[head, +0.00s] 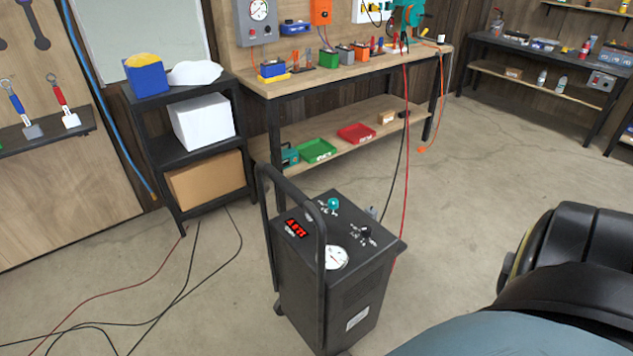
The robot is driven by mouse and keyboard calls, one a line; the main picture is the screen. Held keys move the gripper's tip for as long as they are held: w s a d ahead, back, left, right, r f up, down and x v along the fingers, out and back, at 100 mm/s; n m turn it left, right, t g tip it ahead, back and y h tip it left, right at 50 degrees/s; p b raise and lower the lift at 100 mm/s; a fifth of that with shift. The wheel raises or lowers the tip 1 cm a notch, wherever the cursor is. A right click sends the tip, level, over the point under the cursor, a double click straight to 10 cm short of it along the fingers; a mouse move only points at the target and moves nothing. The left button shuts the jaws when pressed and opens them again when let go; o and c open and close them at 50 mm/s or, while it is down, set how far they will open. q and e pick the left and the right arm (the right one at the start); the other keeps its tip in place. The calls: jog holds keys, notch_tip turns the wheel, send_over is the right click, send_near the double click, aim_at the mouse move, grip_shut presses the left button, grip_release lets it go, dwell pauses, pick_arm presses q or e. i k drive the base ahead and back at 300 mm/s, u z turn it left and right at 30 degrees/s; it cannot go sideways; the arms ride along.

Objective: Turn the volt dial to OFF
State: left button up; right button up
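A dark wheeled charger box (345,290) with a tall tubular handle (321,250) stands on the floor at lower centre of the head view. Its top panel carries a red lit display (296,228), a round white gauge (335,258), a teal knob (333,204) and a black knob (366,232). Small markings surround both knobs but are too small to read. I cannot tell which knob is the volt dial or where either one points. Neither of my grippers is in view.
A large black and teal rounded shape (580,240) fills the lower right. A black shelf rack (192,152) and a wooden workbench (345,75) stand behind the charger. Cables (180,290) lie on the floor at left. The concrete floor (480,170) at right is clear.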

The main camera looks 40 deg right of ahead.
aim_at(366, 231)
jog(key=u, duration=0.1)
jog(key=i, duration=0.8)
jog(key=z, duration=1.65)
